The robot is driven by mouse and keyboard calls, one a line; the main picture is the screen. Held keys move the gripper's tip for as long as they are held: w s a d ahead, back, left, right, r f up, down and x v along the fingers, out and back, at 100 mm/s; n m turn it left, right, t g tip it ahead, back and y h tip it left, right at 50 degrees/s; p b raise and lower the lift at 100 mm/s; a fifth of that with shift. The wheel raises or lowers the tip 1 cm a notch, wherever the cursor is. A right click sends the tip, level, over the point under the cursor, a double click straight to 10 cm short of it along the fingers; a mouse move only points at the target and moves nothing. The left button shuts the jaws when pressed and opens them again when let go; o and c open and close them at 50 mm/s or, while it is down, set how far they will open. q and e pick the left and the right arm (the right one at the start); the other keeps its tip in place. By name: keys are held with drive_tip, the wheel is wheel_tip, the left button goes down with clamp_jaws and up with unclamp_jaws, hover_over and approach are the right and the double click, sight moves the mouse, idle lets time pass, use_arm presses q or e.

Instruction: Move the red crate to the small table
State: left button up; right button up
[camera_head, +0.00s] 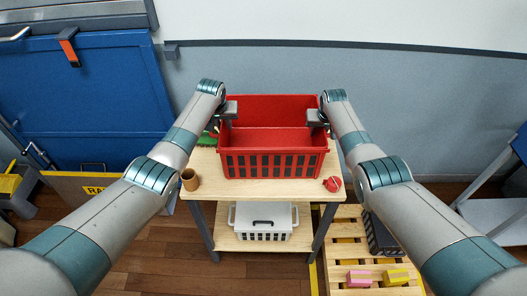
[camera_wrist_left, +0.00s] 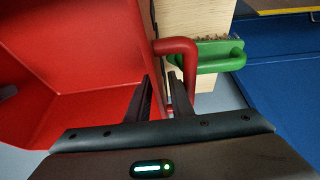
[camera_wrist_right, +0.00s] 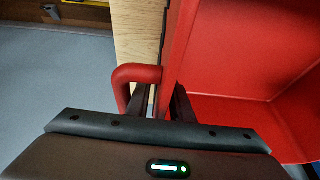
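The red crate (camera_head: 271,140) stands upright on a wooden-topped table (camera_head: 240,192) and looks empty. My left gripper (camera_head: 229,111) is at its left side, pointing down by the rim. In the left wrist view the fingers (camera_wrist_left: 160,80) are apart beside the crate's red handle (camera_wrist_left: 178,45). My right gripper (camera_head: 318,119) is at the right side. In the right wrist view its fingers (camera_wrist_right: 160,95) are apart, beside the other red handle (camera_wrist_right: 135,73). I cannot tell exactly how the fingers sit around either handle. Which table is the small one is unclear.
A brown cup (camera_head: 190,180), a green-handled brush (camera_head: 207,140) and a small red object (camera_head: 332,184) are near the crate. A white crate (camera_head: 264,221) sits on the lower shelf. A pallet (camera_head: 343,250) with blocks and a dark crate (camera_head: 380,236) is right; a grey table (camera_head: 497,213) stands beyond.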

use_arm(q)
drive_tip(key=shift+v, duration=2.65)
use_arm(e)
drive_tip(key=shift+s+r, duration=0.1)
drive_tip(key=shift+r, duration=0.05)
drive_tip(key=shift+v, duration=5.9)
